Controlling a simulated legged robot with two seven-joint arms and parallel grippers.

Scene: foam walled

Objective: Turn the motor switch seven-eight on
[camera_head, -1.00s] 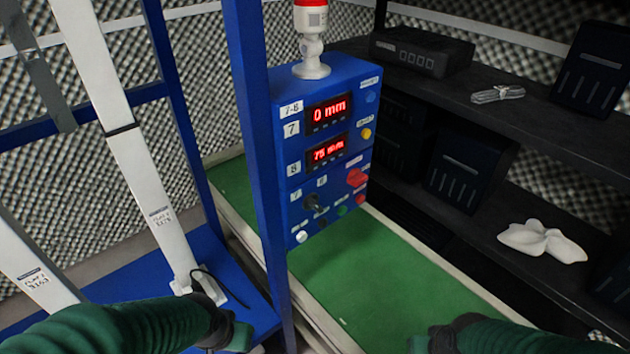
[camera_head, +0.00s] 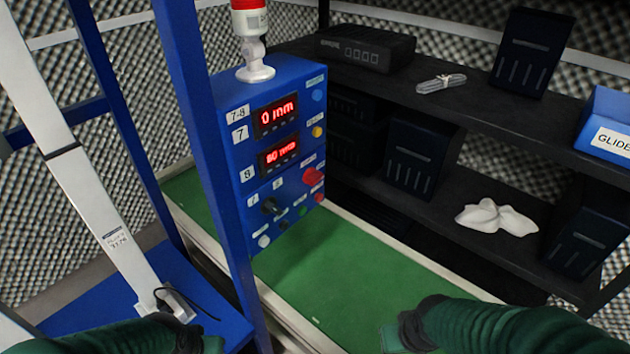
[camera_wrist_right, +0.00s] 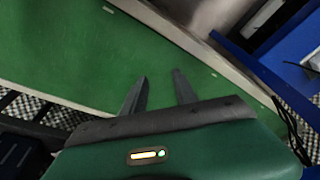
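The blue control box (camera_head: 290,75) stands left of centre in the head view, with labels 7-8, 7 and 8. Its upper display reads 0 mm; the lower one seems to read 60 mm. A black rotary switch (camera_head: 271,206) sits low on its front between labels 7 and 8. A red knob (camera_head: 313,177) is to its right. My left gripper (camera_head: 205,345) is at the bottom edge, its fingers out of sight. My right gripper (camera_head: 400,335) is low in the head view, away from the box. In the right wrist view its two fingers (camera_wrist_right: 160,90) are apart with nothing between them.
A green surface (camera_head: 340,285) runs below the box. A blue post (camera_head: 205,150) stands just left of it. Black shelves (camera_head: 480,120) at right hold dark bins, a white cloth (camera_head: 497,216) and a blue GLIDE box (camera_head: 608,125).

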